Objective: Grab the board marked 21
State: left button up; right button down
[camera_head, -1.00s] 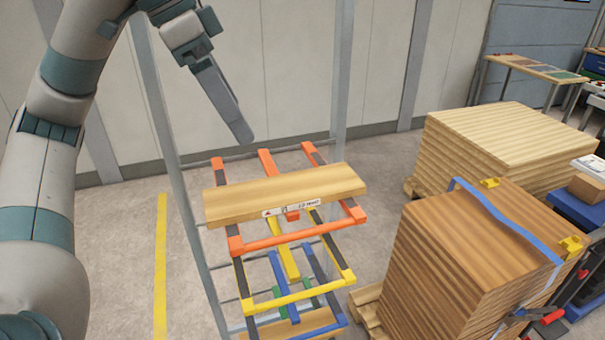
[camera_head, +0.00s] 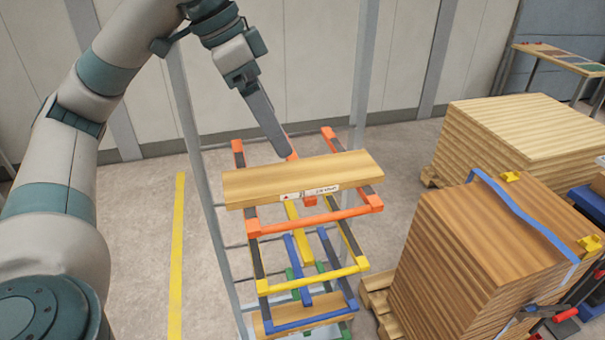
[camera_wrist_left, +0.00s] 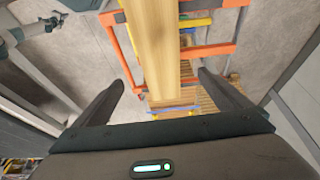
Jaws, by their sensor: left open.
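A light wooden board (camera_head: 300,178) lies flat on the orange top level of the rack (camera_head: 315,219). A white label (camera_head: 322,190) is on its front edge, but its number is too small to read. My left gripper (camera_head: 284,155) reaches down from the upper left, with its tip just behind and above the board's rear edge. In the left wrist view, the board (camera_wrist_left: 158,45) runs between the two open fingers of the gripper (camera_wrist_left: 162,80), which do not touch it. Another board (camera_head: 262,327) lies on a low level of the rack. My right gripper is out of view.
A strapped stack of brown boards (camera_head: 470,260) stands close to the rack's right. A paler board stack (camera_head: 530,140) is behind it. Grey uprights (camera_head: 195,165) flank the rack. Floor left of the rack, with a yellow line (camera_head: 177,250), is clear.

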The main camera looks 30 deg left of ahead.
pick_arm(q)
send_over(301, 174)
jog(key=s+a, duration=0.2)
jog(key=shift+f+p, duration=0.4)
jog(key=shift+f, duration=2.5)
jog(key=shift+w+d+f+p, duration=0.1)
jog(key=shift+d+f+p, duration=0.1)
jog(key=shift+f+p, duration=0.2)
jog(key=p+x, duration=0.1)
jog(key=x, duration=0.2)
jog(key=shift+w+d+f, duration=0.1)
jog(key=shift+w+f, duration=0.1)
jog(key=shift+f, duration=0.4)
